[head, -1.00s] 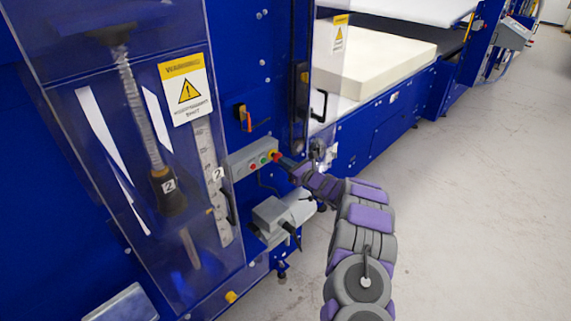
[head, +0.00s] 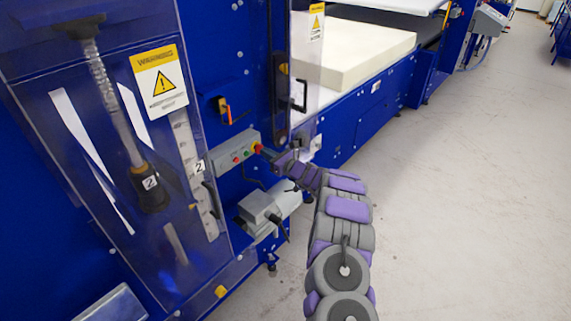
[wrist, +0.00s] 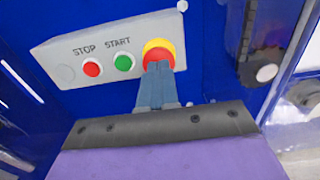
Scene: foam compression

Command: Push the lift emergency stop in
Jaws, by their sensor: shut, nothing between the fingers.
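The emergency stop is a red mushroom button with a yellow collar (wrist: 157,47) at the right end of a grey control box (wrist: 60,57). It also shows in the head view (head: 257,148). My gripper (wrist: 157,68) is shut and empty, with its fingertips at the lower front of the red button, overlapping it in the wrist view. They look to be touching or very close; I cannot tell how far the button is pressed. The fingertips hide its lower part. A red STOP button (wrist: 92,68) and a green START button (wrist: 124,62) sit to its left.
A grey motor-like unit (head: 262,207) sticks out below the control box. A clear guard with a warning sign (head: 160,82) stands to the left. An orange-handled switch (head: 225,110) is above the box. Open floor (head: 450,200) lies to the right.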

